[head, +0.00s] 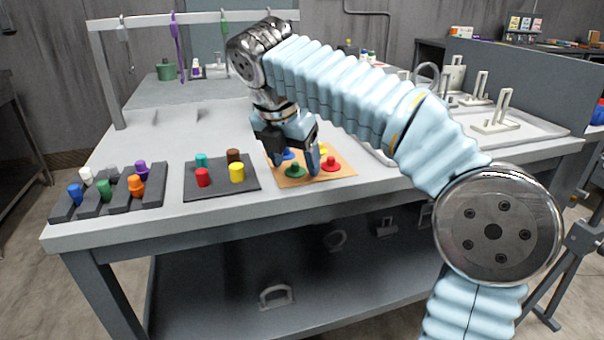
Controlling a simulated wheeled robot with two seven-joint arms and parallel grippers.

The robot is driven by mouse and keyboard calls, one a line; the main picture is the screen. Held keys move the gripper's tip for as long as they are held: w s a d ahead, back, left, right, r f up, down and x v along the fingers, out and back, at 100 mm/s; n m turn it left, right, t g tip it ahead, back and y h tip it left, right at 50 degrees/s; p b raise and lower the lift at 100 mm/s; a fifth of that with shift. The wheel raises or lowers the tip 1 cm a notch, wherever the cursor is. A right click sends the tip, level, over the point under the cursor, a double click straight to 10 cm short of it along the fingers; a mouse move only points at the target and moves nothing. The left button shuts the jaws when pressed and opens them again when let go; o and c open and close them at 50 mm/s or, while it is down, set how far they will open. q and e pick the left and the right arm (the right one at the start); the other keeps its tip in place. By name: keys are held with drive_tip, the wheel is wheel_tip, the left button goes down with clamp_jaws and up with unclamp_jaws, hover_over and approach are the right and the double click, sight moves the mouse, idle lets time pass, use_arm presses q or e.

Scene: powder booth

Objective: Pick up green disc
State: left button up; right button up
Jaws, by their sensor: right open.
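The green disc (295,171), with a small knob on top, lies on the front left part of an orange-brown board (325,176) on the table. My right gripper (296,168) is open, pointing down over the board, with its fingers on either side of the green disc in the picture. I cannot tell how far above the disc the fingertips are. A blue disc (288,154) behind it is partly hidden by the gripper. A red disc (331,164) and a yellow disc (323,150) lie to the right. My left gripper is out of view.
A dark mat (220,190) with several coloured cylinders lies left of the board. A dark grooved rack (110,204) with coloured pegs is farther left. A metal tray (520,130) with upright fixtures is at the right. The table (150,140) behind the mat is clear.

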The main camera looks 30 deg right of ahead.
drive_tip(key=shift+c, duration=0.3)
drive_tip(key=c, duration=1.1)
drive_tip(key=shift+o, duration=0.2)
drive_tip(key=shift+r, duration=0.1)
